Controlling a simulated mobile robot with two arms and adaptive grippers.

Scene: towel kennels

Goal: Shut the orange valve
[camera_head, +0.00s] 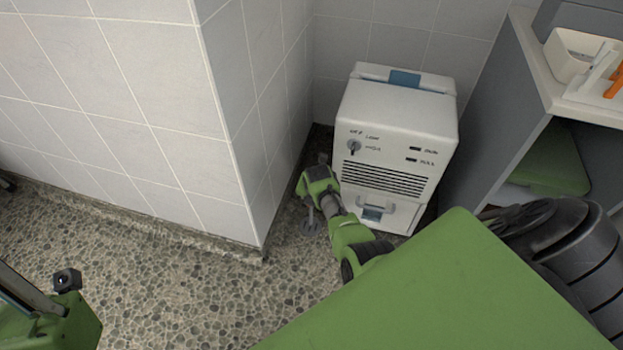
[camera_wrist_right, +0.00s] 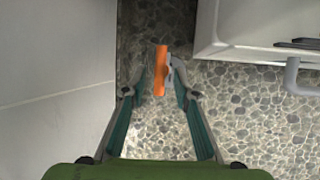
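The orange valve handle (camera_wrist_right: 161,72) is a short upright bar in the right wrist view. A grey curved piece touches its right side; I cannot tell whether it is pipe or fingertip. My right gripper (camera_wrist_right: 157,82) is open, its two fingers apart on either side of the handle. I cannot tell whether either finger touches it. In the head view my right arm reaches down between the tiled wall corner and a white machine (camera_head: 397,125); the valve does not show there.
The tiled wall (camera_head: 110,110) stands close on the left of my right gripper. The white machine's edge (camera_wrist_right: 208,25) is close on the right. A grey pipe (camera_wrist_right: 292,78) shows farther right. A counter (camera_head: 530,60) with a white holder is at right. Pebbled floor (camera_head: 190,285) is clear.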

